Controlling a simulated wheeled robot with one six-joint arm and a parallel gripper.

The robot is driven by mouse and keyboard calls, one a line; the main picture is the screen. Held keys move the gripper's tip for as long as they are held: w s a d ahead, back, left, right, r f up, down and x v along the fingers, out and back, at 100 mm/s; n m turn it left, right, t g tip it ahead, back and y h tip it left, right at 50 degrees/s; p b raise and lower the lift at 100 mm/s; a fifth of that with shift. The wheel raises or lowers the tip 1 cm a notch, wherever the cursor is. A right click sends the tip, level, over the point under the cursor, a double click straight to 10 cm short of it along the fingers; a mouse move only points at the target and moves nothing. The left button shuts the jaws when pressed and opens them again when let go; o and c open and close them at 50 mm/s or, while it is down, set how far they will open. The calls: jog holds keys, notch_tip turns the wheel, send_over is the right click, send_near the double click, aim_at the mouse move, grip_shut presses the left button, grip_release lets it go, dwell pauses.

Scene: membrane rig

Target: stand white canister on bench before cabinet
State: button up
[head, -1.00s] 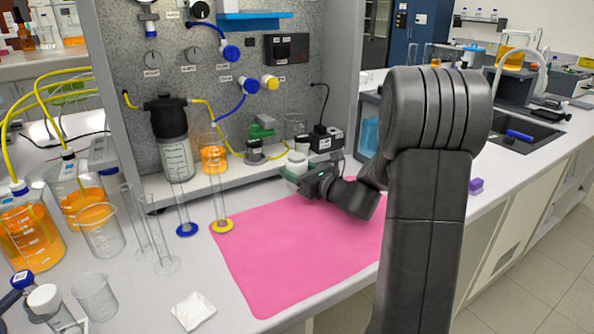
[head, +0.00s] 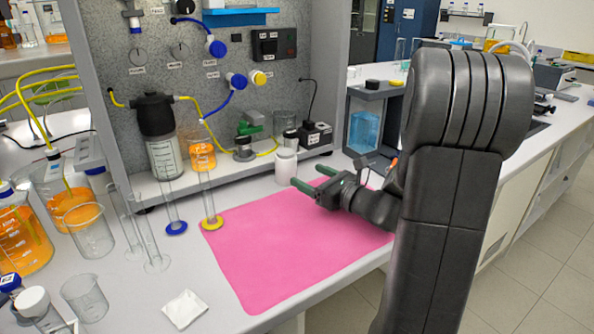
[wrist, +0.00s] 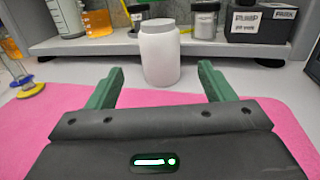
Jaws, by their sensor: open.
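The white canister (head: 286,165) stands upright on the bench at the back edge of the pink mat, in front of the rig's shelf. In the wrist view the canister (wrist: 159,54) is centred ahead, just beyond the fingertips. My gripper (head: 312,176) is open and empty over the pink mat, with its two green fingers pointing at the canister. In the wrist view the gripper (wrist: 160,75) shows its fingers wide apart, with a gap between them and the canister. The cabinet (head: 373,120) with a dark frame and a blue container inside stands to the right of the rig.
The pink mat (head: 270,260) is bare in front. Glass cylinders with a blue base (head: 176,228) and a yellow base (head: 212,223) stand left of it. A black box (head: 314,135) sits on the shelf behind the canister. White bench shows before the cabinet.

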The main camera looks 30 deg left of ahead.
aim_at(292, 157)
jog(key=shift+v, duration=1.3)
jog(key=shift+a, duration=0.1)
jog(key=x, duration=1.1)
jog(key=shift+a, duration=0.25)
jog(key=shift+w+a+f, duration=0.1)
jog(key=shift+a+f, duration=0.15)
jog(key=shift+a, duration=0.1)
jog(key=shift+d+r+p, duration=0.15)
jog(key=shift+r+p, duration=0.25)
jog(key=shift+r, duration=1.5)
jog(key=shift+f, duration=0.1)
